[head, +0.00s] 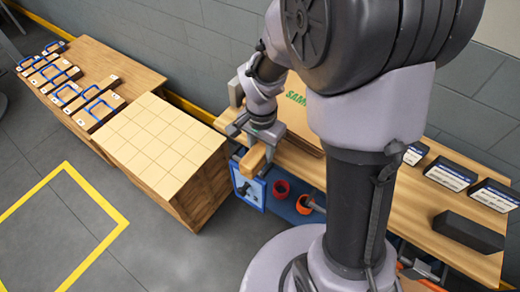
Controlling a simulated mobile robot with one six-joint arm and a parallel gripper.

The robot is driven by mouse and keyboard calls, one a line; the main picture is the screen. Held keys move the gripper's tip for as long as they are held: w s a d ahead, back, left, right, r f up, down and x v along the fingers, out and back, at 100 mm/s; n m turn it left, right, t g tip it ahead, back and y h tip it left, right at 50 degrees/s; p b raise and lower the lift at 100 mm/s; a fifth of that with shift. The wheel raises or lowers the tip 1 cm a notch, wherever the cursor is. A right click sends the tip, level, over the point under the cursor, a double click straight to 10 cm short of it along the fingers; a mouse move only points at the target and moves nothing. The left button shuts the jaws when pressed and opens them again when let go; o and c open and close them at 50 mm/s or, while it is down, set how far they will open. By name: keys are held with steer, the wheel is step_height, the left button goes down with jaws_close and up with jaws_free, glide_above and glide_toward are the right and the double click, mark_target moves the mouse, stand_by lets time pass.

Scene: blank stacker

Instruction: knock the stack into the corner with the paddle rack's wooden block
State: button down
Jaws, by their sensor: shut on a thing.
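My gripper (257,148) is shut on a wooden block (252,161), in the middle of the head view. It holds the block at the left end of the right-hand bench, just to the right of the stack. The stack (160,146) is a wide layer of pale square blanks, on a brown wooden base (200,200). A gap shows between the block and the stack's right edge. Several wooden pieces with blue handles (70,88) lie on the table at the upper left; I cannot tell whether they are the paddle rack. My arm hides part of the bench.
Several black boxes (451,172) and a dark block (468,231) are on the right-hand bench (430,207). A grey wall runs behind. The floor (60,230) at lower left is clear, with yellow lines.

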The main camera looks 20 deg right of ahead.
steer(key=shift+w+d, duration=0.4)
steer(key=shift+d, duration=0.15)
steer(key=shift+w+d, duration=0.15)
steer(key=shift+w+d+p, duration=0.35)
steer(key=shift+w+d, duration=0.4)
steer(key=shift+d, duration=0.3)
steer(key=shift+w+d, duration=0.1)
steer(key=shift+s+a+r, duration=0.1)
steer(key=shift+s+a, duration=0.5)
steer(key=shift+a, duration=0.2)
step_height(320, 180, up, 9)
steer(key=p, duration=0.7)
